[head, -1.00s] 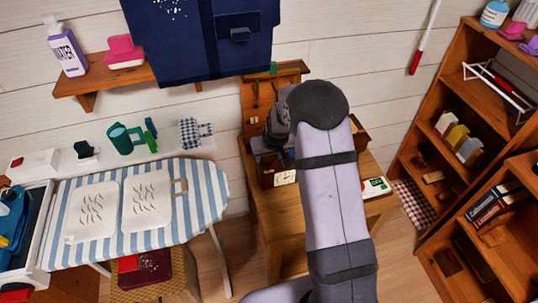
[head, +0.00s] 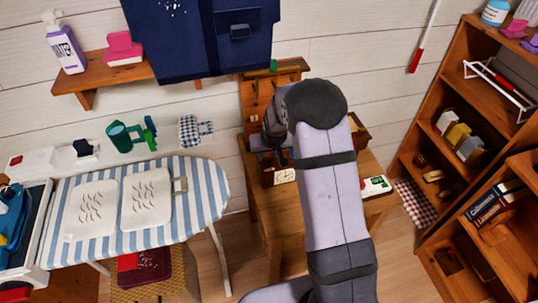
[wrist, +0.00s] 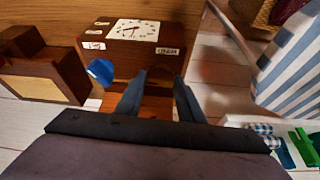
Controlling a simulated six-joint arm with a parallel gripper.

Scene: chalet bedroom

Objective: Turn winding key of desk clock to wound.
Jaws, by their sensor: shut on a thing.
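The desk clock is a brown wooden box with a white dial (wrist: 131,29) at the top middle of the wrist view. It carries small white labels below the dial. In the head view its pale dial (head: 284,176) shows on the small wooden table, left of my arm. My gripper (wrist: 160,88) is at the clock, its two dark fingers reaching to its near side with a narrow gap between them. It is shut on the winding key, which the fingers mostly hide; its angle cannot be read. In the head view my wrist covers the fingers.
A brown box with a pale front (wrist: 45,82) stands further left. In the head view, a striped ironing board (head: 212,190) lies left of the table and wooden shelves (head: 455,120) stand right.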

